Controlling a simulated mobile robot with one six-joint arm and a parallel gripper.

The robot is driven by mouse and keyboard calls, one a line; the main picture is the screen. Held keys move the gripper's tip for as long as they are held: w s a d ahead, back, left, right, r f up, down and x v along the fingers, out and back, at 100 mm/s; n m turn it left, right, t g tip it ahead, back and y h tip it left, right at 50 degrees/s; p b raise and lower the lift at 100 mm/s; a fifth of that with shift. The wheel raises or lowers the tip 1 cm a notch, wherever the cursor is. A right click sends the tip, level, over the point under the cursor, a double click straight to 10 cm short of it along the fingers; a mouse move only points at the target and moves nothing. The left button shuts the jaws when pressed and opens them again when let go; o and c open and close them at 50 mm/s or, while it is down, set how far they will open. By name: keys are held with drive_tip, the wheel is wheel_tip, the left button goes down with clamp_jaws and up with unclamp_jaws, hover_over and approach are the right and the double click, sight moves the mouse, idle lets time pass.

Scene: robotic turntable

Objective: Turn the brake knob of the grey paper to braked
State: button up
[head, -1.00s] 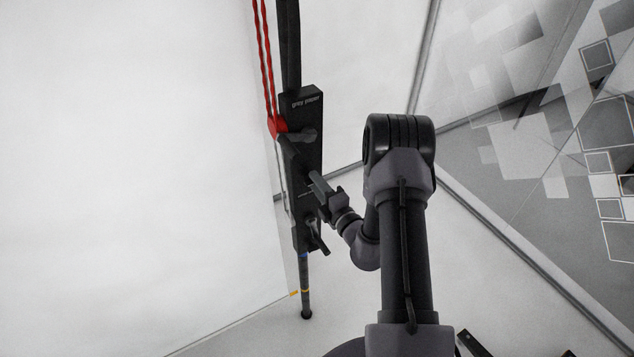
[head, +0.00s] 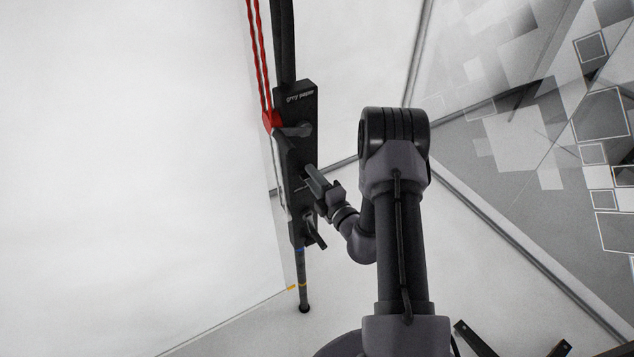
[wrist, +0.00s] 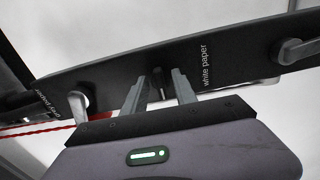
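The long dark panel (head: 306,153) stands upright in the head view and runs slantwise across the wrist view (wrist: 115,62). In the wrist view the "grey paper" label (wrist: 57,106) is at the panel's left end, with a light grey lever (wrist: 80,97) beside it. A "white paper" label (wrist: 206,65) is right of centre. A small dark peg-like knob (wrist: 158,80) sits between the labels; which paper it belongs to is unclear. My gripper (wrist: 155,76) is open, its fingers on either side of this knob with small gaps. It also shows at the panel in the head view (head: 309,169).
Another lever (wrist: 296,50) is at the panel's right in the wrist view. A red rope (head: 258,60) runs down to the panel's upper part. A large white sheet (head: 130,170) hangs left of it. Floor to the right of the panel is mostly clear.

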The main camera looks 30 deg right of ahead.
drive_tip(key=s+b, duration=0.4)
drive_tip(key=s, duration=1.3)
drive_tip(key=shift+s+d, duration=0.15)
drive_tip(key=shift+d, duration=0.15)
